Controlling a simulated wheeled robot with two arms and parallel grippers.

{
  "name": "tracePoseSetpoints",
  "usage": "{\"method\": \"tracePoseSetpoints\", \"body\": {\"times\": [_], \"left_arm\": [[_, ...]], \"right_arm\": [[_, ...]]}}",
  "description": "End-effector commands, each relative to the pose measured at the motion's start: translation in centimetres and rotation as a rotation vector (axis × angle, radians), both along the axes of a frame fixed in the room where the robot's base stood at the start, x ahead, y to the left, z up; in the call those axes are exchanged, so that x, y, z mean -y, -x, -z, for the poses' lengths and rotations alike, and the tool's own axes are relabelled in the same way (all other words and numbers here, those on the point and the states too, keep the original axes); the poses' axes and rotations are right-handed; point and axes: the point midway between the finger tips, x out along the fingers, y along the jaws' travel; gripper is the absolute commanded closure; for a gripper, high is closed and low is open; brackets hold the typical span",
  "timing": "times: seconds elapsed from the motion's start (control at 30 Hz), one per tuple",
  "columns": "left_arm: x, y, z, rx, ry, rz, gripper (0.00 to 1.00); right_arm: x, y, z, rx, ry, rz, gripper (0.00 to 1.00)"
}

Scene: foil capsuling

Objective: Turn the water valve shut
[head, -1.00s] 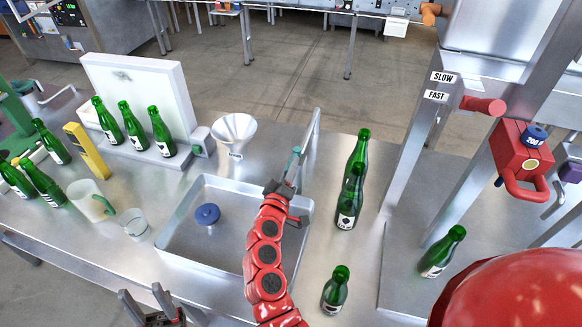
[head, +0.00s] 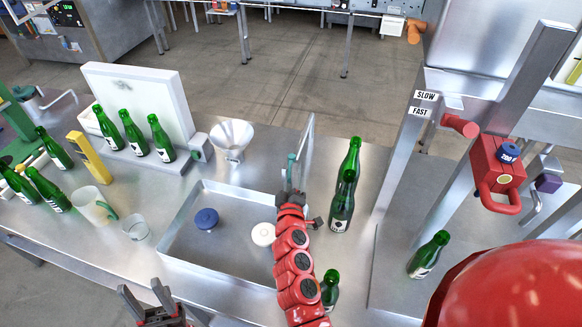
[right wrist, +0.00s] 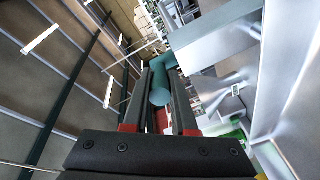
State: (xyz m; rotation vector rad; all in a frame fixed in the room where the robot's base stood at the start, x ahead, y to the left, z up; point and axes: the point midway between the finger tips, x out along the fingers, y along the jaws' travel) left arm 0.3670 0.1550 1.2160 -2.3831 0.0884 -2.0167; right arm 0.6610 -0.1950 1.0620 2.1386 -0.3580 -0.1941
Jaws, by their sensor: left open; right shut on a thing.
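The water valve's teal handle (head: 291,166) stands by the grey upright pipe (head: 307,148) at the back right of the metal basin. My right gripper (head: 290,188) reaches it over the basin. In the right wrist view, the teal handle (right wrist: 160,84) lies between the two dark fingers of my right gripper (right wrist: 158,98), which are shut on it. The fingers hide part of the handle. My left gripper (head: 152,305) is open and empty at the front edge of the table, far from the valve.
The basin (head: 180,228) holds a blue knob-like piece (head: 207,219) and a white disc (head: 263,234). Green bottles (head: 341,205) stand close to the right of my right arm. A funnel (head: 231,141) stands behind the basin. A glass (head: 136,229) stands left of it.

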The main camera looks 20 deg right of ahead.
Motion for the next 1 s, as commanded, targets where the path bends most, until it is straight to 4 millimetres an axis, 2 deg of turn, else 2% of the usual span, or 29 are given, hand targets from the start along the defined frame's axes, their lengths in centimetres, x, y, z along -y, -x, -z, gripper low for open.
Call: {"method": "tracePoseSetpoints", "body": {"times": [0.27, 0.3, 0.47, 0.8, 1.0], "left_arm": [[0.0, 0.0, 0.0, 0.0, 0.0, 0.0, 0.5], [0.0, 0.0, 0.0, 0.0, 0.0, 0.0, 0.5], [0.0, 0.0, 0.0, 0.0, 0.0, 0.0, 0.5], [0.0, 0.0, 0.1, 0.0, 0.0, 0.0, 0.5], [0.0, 0.0, 1.0, 0.0, 0.0, 0.0, 0.5]], "right_arm": [[0.2, 0.1, 0.2, -0.001, 0.0, -0.003, 1.0], [0.1, 0.1, 0.2, -0.001, 0.0, -0.003, 0.73], [0.1, 0.0, 0.1, 0.0, 0.0, -0.004, 0.45], [0.0, 0.3, 0.1, 0.001, 0.0, -0.004, 0.45], [-0.9, 2.7, 0.4, 0.001, 0.0, -0.008, 0.45]]}}
